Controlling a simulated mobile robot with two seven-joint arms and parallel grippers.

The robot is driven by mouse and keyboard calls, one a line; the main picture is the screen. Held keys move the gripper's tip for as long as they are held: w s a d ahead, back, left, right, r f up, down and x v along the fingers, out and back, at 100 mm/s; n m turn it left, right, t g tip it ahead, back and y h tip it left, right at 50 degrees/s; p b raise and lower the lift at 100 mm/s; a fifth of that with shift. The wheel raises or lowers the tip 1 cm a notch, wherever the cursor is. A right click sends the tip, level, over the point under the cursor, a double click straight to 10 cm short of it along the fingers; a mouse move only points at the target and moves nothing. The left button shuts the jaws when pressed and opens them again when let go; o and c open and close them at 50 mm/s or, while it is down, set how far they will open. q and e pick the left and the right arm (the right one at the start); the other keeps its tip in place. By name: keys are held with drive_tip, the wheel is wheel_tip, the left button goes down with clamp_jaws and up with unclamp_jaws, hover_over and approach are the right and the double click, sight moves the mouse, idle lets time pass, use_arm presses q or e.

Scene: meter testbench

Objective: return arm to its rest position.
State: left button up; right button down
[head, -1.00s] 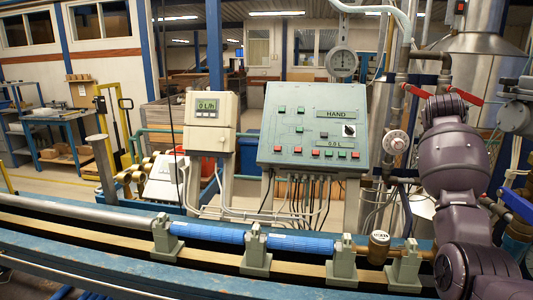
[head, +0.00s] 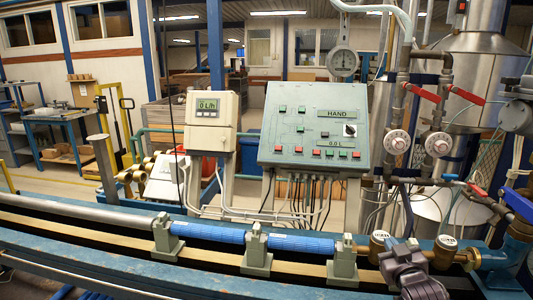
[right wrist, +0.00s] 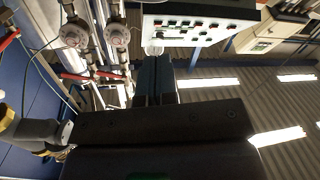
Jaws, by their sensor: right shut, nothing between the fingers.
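My right arm shows only low at the right of the head view, where its dark purple-grey end (head: 405,268) is in front of the bench rail and the brass pipe fittings. In the right wrist view my right gripper (right wrist: 154,62) has its two dark fingers side by side and touching, with nothing between them. The fingers point toward the control panel and are clear of it. My left gripper is in neither view.
The green-grey control panel (head: 314,125) stands behind the bench, with the flow display (head: 211,112) to its left. A blue pipe (head: 215,233) lies along the bench rail. Valves with red handles (head: 425,93) and round gauges (head: 397,142) stand at the right.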

drive_tip(key=s+a+f+m+g, duration=0.1)
drive_tip(key=s+f+g, duration=0.2)
drive_tip(key=s+f, duration=0.9)
drive_tip(key=s+a+f+g, duration=0.2)
drive_tip(key=s+f, duration=1)
drive_tip(key=s, duration=0.7)
drive_tip(key=shift+a+m+g, duration=0.2)
drive_tip(key=shift+m+g, duration=0.2)
drive_tip(key=shift+g, duration=0.2)
drive_tip(key=shift+f, duration=0.1)
